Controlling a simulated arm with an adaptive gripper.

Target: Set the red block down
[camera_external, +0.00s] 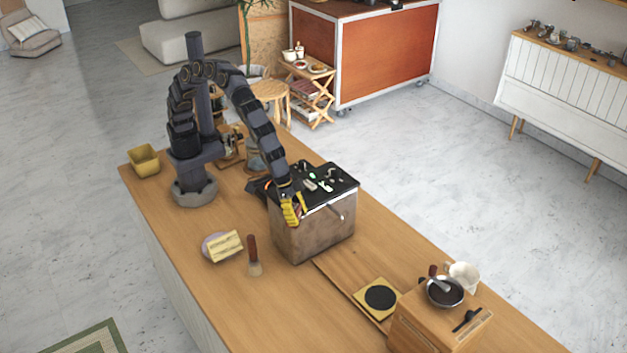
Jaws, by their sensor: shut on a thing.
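My gripper (291,210), with yellow fingers, points down at the upper left front edge of a brown box with a black top (310,232). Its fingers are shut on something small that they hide. I cannot make out a red block anywhere in this view. I cannot tell whether the fingers touch the box or hang just in front of it. The box stands on the wooden counter (215,290), and several small items lie on its top.
A yellow bin (144,160) stands at the far left.

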